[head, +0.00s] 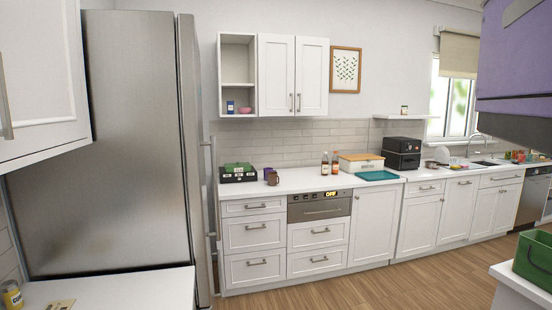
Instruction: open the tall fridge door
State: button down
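The tall fridge (135,140) stands at the left, stainless steel, with its broad side panel toward me. Its door (190,130) shows only as a narrow strip on the right side, seen nearly edge-on. The door looks shut against the body. A slim upright bar handle (214,175) sticks out from the door's right face, in front of the counter's left end. Most of the door's front is hidden by this angle. My gripper is not in view.
A white counter (280,182) with drawers runs right from the fridge. A white worktop (110,290) is at lower left, under a white wall cabinet (40,80). Another counter edge (525,285) with a green crate (534,258) is at lower right. Wooden floor (420,275) between is clear.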

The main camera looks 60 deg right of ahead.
aim_at(188, 56)
jog(key=i+l+z, duration=0.2)
jog(key=l, duration=0.2)
jog(key=l+z, duration=0.25)
jog(key=l, duration=0.2)
jog(key=i+l+z, duration=0.2)
jog(key=l, duration=0.2)
jog(key=k, duration=0.05)
